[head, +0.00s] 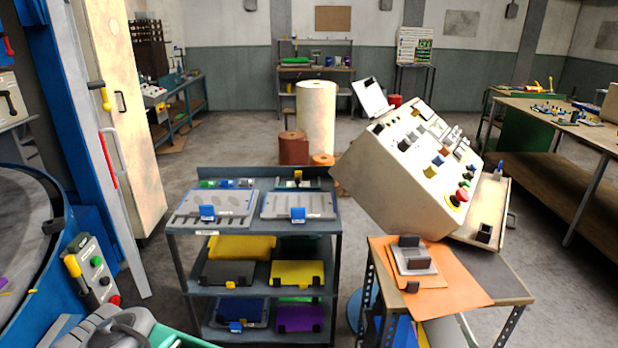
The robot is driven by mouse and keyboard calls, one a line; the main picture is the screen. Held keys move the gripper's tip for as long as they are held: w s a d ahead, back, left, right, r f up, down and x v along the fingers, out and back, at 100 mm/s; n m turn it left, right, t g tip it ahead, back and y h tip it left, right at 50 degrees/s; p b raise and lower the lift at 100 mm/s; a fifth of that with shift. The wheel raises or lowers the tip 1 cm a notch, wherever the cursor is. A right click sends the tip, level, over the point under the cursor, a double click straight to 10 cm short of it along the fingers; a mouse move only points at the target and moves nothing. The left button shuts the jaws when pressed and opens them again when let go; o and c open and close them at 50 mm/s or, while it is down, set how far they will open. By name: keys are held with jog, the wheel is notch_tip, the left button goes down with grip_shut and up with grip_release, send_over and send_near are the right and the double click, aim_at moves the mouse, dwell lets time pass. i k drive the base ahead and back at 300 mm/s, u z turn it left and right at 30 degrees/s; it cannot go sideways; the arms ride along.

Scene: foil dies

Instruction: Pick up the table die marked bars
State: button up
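Two grey dies with blue tabs lie flat on the top of the cart (321,227). The right die (318,207) shows slanted parallel strips that look like bars. The left die (240,203) shows rounded shapes and some short strips. A smaller pale plate with dark blocks (413,260) sits on orange sheets on the side table at the right; its marking is too small to read.
The cart's lower shelves hold yellow (297,273), black (227,272), blue and purple (300,317) plates. A tilted cream control console (385,165) stands behind the side table (509,284). A blue machine with levers fills the left. Open floor lies beyond the cart.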

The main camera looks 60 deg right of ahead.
aim_at(299, 201)
jog(key=z, duration=0.6)
jog(key=i, duration=1.2)
jog(key=z, duration=1.5)
jog(key=i, duration=0.6)
jog(key=z, duration=1.1)
jog(key=k, duration=0.55)
jog(key=u, duration=0.6)
